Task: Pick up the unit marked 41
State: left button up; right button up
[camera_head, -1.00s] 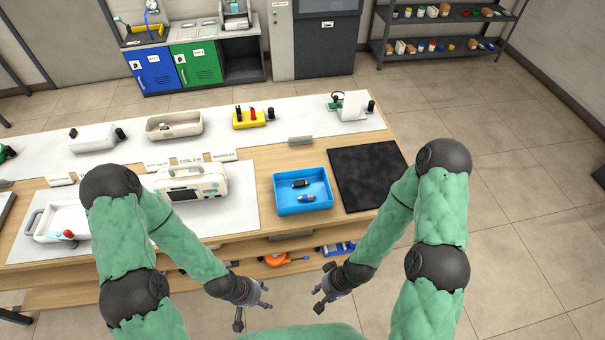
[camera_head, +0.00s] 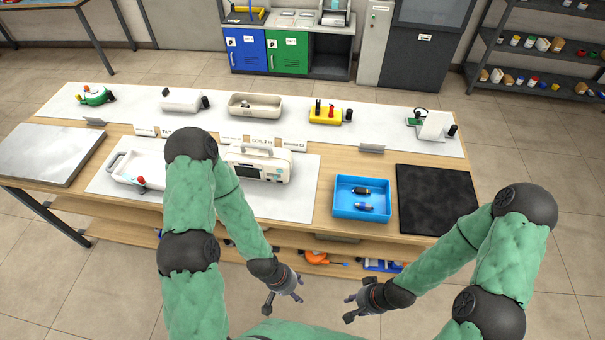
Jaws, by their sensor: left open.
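A cream monitor unit (camera_head: 258,164) with a dark screen and a top handle stands on the white mat (camera_head: 308,180) at the table's middle. My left arm partly hides its left side. No number 41 is readable on it at this size. My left gripper (camera_head: 285,296) is open and empty, low in front of the table's front edge and well short of the unit. My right gripper (camera_head: 350,309) is open and empty, also in front of the table, to the right of the left one.
A white tray (camera_head: 122,178) with a red-tipped item is left of the unit. A blue bin (camera_head: 345,210) with small dark parts and a black pad (camera_head: 437,200) are to the right. Small label cards stand behind the unit. A lower shelf (camera_head: 90,217) holds orange and blue items.

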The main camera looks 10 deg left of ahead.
aim_at(258, 159)
jog(key=j+u, duration=0.15)
jog(key=u, duration=0.9)
jog(key=i+l, duration=0.05)
